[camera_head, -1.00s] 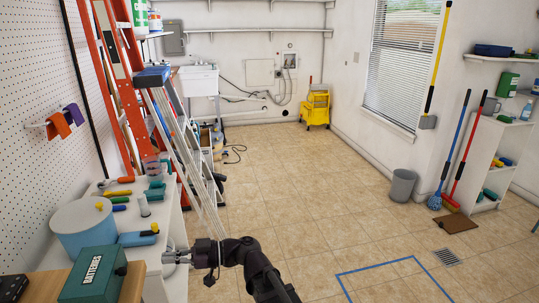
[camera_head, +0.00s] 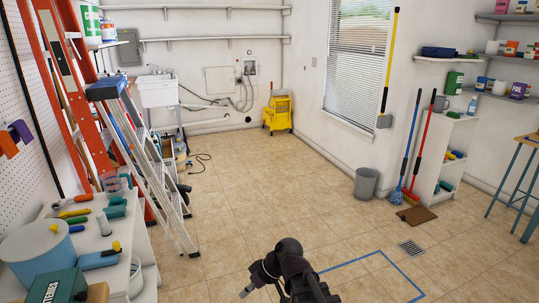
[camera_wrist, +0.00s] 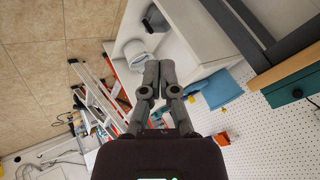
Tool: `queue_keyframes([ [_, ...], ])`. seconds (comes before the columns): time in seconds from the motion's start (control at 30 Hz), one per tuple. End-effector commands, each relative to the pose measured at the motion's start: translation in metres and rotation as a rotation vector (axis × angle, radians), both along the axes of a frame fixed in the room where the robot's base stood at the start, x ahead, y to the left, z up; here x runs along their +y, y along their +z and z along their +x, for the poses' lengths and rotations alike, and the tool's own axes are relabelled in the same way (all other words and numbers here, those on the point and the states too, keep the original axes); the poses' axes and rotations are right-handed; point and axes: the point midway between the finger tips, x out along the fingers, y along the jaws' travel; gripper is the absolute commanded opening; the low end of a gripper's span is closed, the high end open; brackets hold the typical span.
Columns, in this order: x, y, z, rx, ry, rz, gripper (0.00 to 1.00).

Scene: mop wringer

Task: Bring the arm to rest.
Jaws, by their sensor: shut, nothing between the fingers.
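My arm (camera_head: 290,262) shows at the bottom middle of the head view, bent low in front of the tiled floor. My gripper (camera_head: 245,292) points down and left, near the bottom edge. In the wrist view my gripper (camera_wrist: 160,66) has its two grey fingers together with nothing between them. It appears apart from the workbench and everything on it. The yellow mop wringer bucket (camera_head: 278,112) stands far off by the back wall.
The workbench at left holds a blue-grey tub (camera_head: 38,252), a green batteries box (camera_head: 55,287) and several tools. A stepladder (camera_head: 150,165) leans beside it. A grey bin (camera_head: 366,183) and brooms stand at right. The middle floor (camera_head: 270,190) is clear.

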Motion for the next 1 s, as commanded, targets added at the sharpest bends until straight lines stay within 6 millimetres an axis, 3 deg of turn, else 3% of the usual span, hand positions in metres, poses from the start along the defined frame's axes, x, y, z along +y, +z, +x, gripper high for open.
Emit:
queue_keyframes([
  [0.03,-0.021,-0.006,0.002,0.024,-0.062,-0.059,0.0],
  [0.2,-0.092,-0.025,0.007,0.11,-0.293,-0.269,0.0],
  [0.3,-0.129,-0.032,0.007,0.146,-0.418,-0.372,0.0],
  [0.5,-0.181,-0.039,0.004,0.19,-0.604,-0.514,0.0],
  [0.8,-0.239,-0.041,-0.005,0.225,-0.821,-0.663,0.0],
  [1.0,-0.237,-0.021,-0.003,0.224,-0.818,-0.662,0.0],
])
